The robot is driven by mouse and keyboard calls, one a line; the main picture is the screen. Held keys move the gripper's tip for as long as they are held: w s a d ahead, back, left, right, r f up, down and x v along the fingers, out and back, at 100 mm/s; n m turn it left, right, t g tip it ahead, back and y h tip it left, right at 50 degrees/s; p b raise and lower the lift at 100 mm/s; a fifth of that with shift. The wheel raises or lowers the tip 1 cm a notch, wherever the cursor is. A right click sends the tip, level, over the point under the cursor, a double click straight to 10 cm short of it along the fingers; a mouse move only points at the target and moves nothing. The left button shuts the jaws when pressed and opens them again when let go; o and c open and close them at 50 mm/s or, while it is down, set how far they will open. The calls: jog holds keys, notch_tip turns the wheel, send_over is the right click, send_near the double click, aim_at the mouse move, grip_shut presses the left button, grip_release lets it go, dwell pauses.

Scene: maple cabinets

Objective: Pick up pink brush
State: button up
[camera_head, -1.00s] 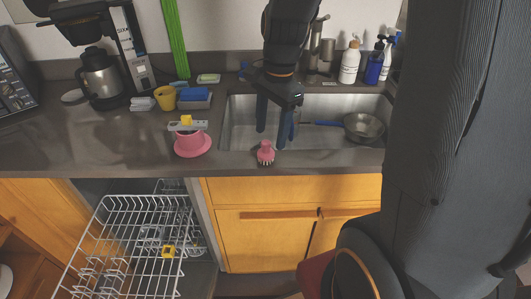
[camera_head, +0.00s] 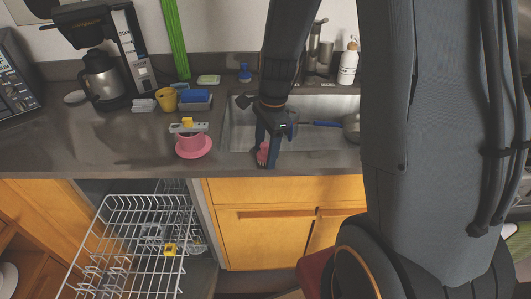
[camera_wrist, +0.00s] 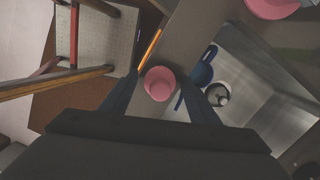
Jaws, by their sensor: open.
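The pink brush (camera_head: 263,153) stands on the counter's front strip, just in front of the sink. My gripper (camera_head: 267,160) is open and lowered around it, and one finger partly hides it in the head view. In the wrist view the round pink top of the brush (camera_wrist: 160,83) lies between my two spread fingers (camera_wrist: 160,98). I cannot tell whether either finger touches it.
The sink (camera_head: 240,126) behind holds a pan with a blue handle (camera_head: 326,124). A pink cup on a saucer (camera_head: 194,152) stands to the left. A dishwasher rack (camera_head: 125,245) is pulled out below. Bottles stand behind the sink.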

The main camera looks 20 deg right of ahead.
aim_at(265, 144)
jog(key=shift+f, duration=0.1)
jog(key=c, duration=1)
notch_tip(265, 144, up, 10)
jog(key=shift+r+b, duration=0.1)
jog(key=shift+b, duration=0.85)
